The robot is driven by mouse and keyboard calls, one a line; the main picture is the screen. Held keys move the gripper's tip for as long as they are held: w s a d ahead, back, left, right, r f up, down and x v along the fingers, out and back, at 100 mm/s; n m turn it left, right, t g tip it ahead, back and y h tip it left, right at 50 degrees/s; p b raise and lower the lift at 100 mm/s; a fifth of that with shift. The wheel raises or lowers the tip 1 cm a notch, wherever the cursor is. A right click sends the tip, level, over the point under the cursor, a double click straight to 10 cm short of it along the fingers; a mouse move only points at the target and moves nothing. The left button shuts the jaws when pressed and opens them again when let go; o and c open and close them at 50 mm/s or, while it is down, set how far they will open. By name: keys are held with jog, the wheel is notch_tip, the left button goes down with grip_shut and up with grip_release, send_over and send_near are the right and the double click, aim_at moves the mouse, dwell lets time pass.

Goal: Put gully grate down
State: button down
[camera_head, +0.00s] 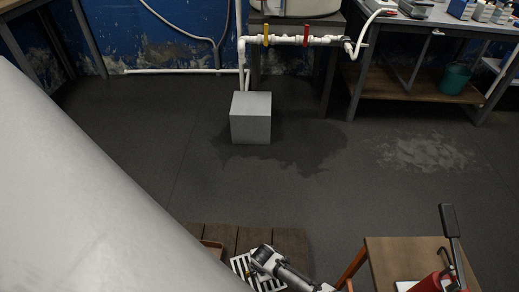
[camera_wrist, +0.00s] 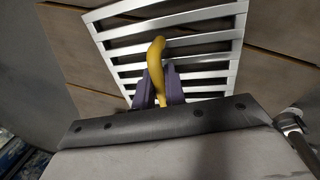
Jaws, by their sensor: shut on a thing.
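The gully grate (camera_wrist: 205,48) is a pale metal frame of parallel slats with a yellow handle (camera_wrist: 156,55) standing up from it. My gripper (camera_wrist: 159,88) has its two purple fingers shut on this yellow handle. In the head view the grate (camera_head: 240,264) shows in part at the bottom, over dark wooden boards (camera_head: 290,242), with my gripper (camera_head: 262,262) above it. My arm hides some of it. I cannot tell whether the grate touches the boards or hangs just above them.
A small wooden table (camera_head: 395,255) with a red device (camera_head: 438,281) stands at right. A grey box (camera_head: 250,118) stands farther back under white pipes (camera_head: 290,40). The dark floor between is clear, with wet patches.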

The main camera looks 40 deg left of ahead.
jog(key=shift+f, duration=0.2)
jog(key=c, duration=1.5)
grip_release()
jog(key=shift+r, duration=0.1)
jog(key=shift+o, duration=0.2)
jog(key=shift+r, duration=0.1)
notch_tip(320, 180, up, 12)
jog(key=s+d+p, duration=0.1)
jog(key=d+p, duration=0.1)
jog(key=p, duration=0.1)
jog(key=shift+s, duration=0.1)
